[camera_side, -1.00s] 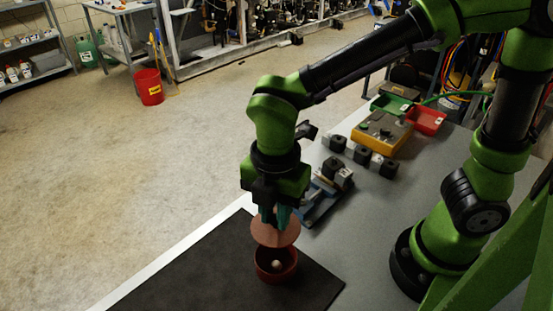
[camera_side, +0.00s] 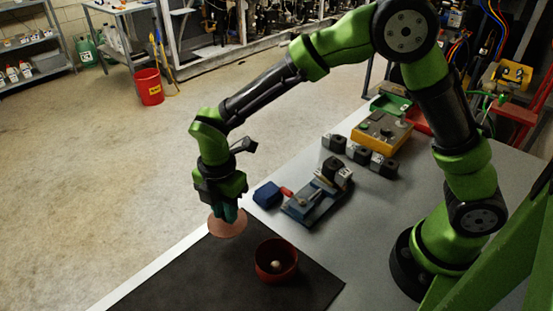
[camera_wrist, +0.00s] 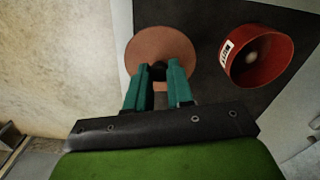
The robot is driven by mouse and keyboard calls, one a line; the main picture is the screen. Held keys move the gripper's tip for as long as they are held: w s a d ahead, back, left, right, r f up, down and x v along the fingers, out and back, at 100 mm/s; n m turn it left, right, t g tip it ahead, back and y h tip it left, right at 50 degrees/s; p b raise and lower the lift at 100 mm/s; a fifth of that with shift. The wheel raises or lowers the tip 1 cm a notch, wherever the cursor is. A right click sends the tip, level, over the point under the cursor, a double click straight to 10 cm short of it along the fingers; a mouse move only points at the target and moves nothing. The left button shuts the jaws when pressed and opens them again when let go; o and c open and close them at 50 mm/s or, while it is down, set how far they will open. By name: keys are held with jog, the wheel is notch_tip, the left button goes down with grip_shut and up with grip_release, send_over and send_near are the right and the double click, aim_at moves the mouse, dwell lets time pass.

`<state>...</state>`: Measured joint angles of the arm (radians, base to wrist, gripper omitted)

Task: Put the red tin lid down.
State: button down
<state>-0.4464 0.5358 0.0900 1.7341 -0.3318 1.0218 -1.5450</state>
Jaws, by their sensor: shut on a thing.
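The red tin lid (camera_side: 228,226) is a flat, reddish-orange disc. My gripper (camera_side: 229,213) is shut on it from above, at a dark knob that shows between the teal fingers in the wrist view (camera_wrist: 159,72). The lid is over the far left part of the black mat (camera_side: 215,271), near its edge; I cannot tell how high above the mat it is. The red tin (camera_side: 276,261) stands open on the mat, right of the lid, with a small pale round thing (camera_side: 276,265) inside. In the wrist view the tin (camera_wrist: 257,80) has a white label.
A blue clamp-like fixture (camera_side: 313,202) and a blue block (camera_side: 267,194) lie beyond the mat. Grey and black blocks (camera_side: 372,160) and a yellow control box (camera_side: 381,132) are farther back. The mat's left part is clear.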

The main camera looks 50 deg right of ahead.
jog(key=shift+f, duration=2)
jog(key=shift+f, duration=0.1)
jog(key=c, duration=1)
grip_release()
notch_tip(320, 180, up, 12)
jog(key=shift+f, duration=0.1)
jog(key=s+d+r+m+t+y, duration=0.25)
jog(key=s+d+r+m, duration=0.35)
jog(key=d+r+m, duration=0.55)
jog(key=s+d+m+t, duration=0.4)
jog(key=s+d+m, duration=0.3)
jog(key=m, duration=0.6)
jog(key=shift+s+f+m+t, duration=0.35)
jog(key=shift+s+f, duration=0.05)
jog(key=shift+s, duration=0.35)
